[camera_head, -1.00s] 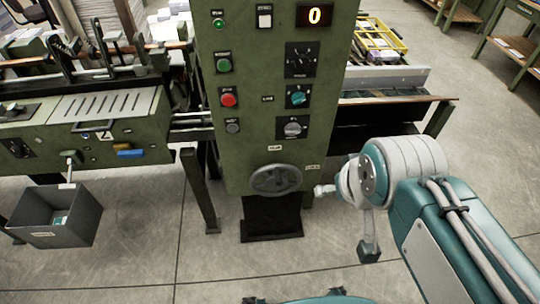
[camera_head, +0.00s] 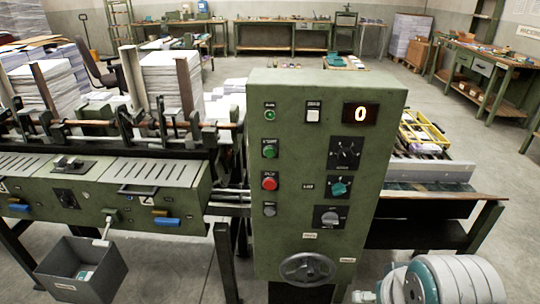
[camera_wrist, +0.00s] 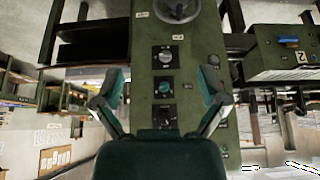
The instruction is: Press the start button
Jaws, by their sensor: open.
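The start button is a green push button (camera_head: 269,151) on the left side of the green control panel (camera_head: 290,90), above a red stop button (camera_head: 270,183). It is unpressed as far as I can tell, and nothing touches it. My gripper (camera_wrist: 160,92) shows in the wrist view with its two fingers spread wide and nothing between them. That view is upside down and has the panel's column of knobs (camera_wrist: 164,87) beyond the fingers. In the head view only part of my arm shows at lower right, and my gripper is out of frame.
A lit display (camera_head: 361,115) reads 0. A handwheel (camera_head: 307,268) sticks out low on the panel. The gathering machine (camera_head: 150,180) runs left, with a grey bin (camera_head: 82,268) below it. A delivery table (camera_head: 440,196) juts out right. Open floor lies beyond.

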